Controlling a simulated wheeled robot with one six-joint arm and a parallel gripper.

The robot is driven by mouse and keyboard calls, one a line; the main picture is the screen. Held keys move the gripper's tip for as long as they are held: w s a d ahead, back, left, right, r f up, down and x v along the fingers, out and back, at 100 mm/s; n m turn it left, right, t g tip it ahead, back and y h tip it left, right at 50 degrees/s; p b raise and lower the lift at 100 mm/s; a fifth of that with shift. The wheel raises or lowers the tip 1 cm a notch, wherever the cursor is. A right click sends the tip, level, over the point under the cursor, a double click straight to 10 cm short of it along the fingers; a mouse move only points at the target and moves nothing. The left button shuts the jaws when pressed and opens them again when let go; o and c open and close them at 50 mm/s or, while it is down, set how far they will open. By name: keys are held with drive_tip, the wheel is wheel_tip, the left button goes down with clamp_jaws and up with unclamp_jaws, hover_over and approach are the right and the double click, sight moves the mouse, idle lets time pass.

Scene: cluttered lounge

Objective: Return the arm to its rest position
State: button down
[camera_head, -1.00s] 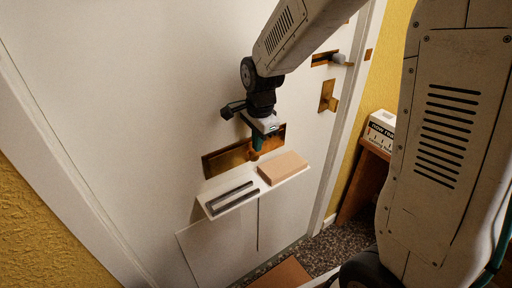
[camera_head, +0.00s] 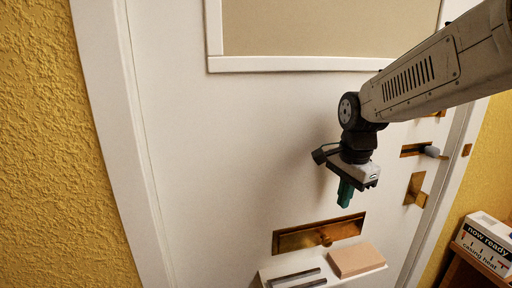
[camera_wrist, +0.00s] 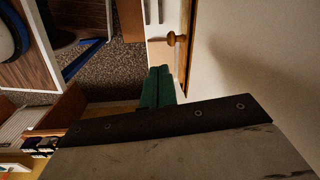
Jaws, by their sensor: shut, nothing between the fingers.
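My gripper (camera_head: 346,198) hangs at the end of my arm in front of the white door (camera_head: 240,150), pointing down. Its green fingers are together and hold nothing. In the head view it is above and slightly right of a brass plate with a knob (camera_head: 318,234), with a gap between. In the wrist view the closed green fingers (camera_wrist: 158,88) show at the centre, and the brass knob (camera_wrist: 176,38) lies beyond them. My arm reaches in from the upper right.
A small white shelf (camera_head: 275,274) with a tan block (camera_head: 356,260) and dark bars juts out below the plate. Brass fittings (camera_head: 416,190) are on the door at right. A white box (camera_head: 486,240) stands on a brown surface at lower right. Yellow wall (camera_head: 50,140) is at left.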

drive_tip(key=s+d+r+n, duration=0.2)
drive_tip(key=s+n, duration=1.1)
drive_tip(key=s, duration=1.1)
drive_tip(key=shift+d+r+n+t, duration=0.15)
drive_tip(key=shift+d+n+t, duration=0.05)
drive_tip(key=shift+n+t, duration=0.1)
